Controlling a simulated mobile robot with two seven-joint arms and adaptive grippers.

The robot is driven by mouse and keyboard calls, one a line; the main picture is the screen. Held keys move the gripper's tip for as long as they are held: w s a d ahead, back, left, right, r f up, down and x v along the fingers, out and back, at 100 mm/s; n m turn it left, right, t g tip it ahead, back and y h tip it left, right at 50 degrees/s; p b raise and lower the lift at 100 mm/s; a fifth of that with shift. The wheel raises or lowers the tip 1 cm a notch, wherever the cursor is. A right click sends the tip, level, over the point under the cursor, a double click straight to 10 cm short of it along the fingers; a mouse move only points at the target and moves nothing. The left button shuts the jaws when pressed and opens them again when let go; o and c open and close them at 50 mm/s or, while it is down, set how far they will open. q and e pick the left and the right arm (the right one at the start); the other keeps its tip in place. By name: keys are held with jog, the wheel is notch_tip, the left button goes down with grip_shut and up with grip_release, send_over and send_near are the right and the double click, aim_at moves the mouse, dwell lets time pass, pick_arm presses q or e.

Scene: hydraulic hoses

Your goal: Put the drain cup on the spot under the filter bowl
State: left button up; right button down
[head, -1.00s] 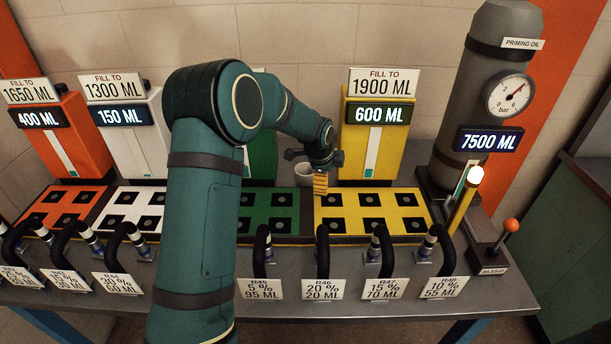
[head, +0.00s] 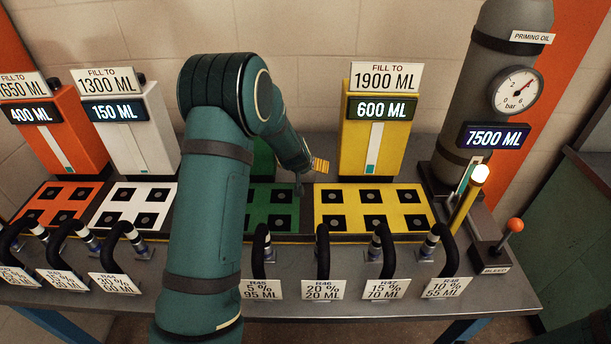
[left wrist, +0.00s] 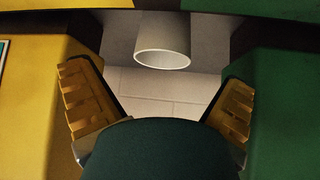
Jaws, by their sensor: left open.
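A pale grey, open-topped cup (left wrist: 162,42), which looks like the drain cup, shows in the left wrist view. It stands in the gap between the yellow and green units, with its rim toward the picture's bottom. A dark edge cuts across its other end. In the head view it is hidden behind my arm. My left gripper (head: 319,165) is over the back of the bench at that gap; it also shows in the left wrist view (left wrist: 157,95), with its ridged yellow fingers spread and nothing between them. The cup is apart from both fingers. I cannot identify the filter bowl or its spot.
The yellow unit (head: 372,140) stands close right of my gripper. The green tray (head: 272,207) and yellow tray (head: 373,188) lie in front. Black hoses (head: 323,250) arch along the front edge. A grey priming-oil tank (head: 487,85) and the bleed lever (head: 497,245) are at right.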

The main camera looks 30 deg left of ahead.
pick_arm(q)
jog(key=shift+a+x, duration=0.2)
jog(key=shift+x, duration=3.25)
jog(key=shift+r, duration=0.1)
jog(key=c, duration=1.2)
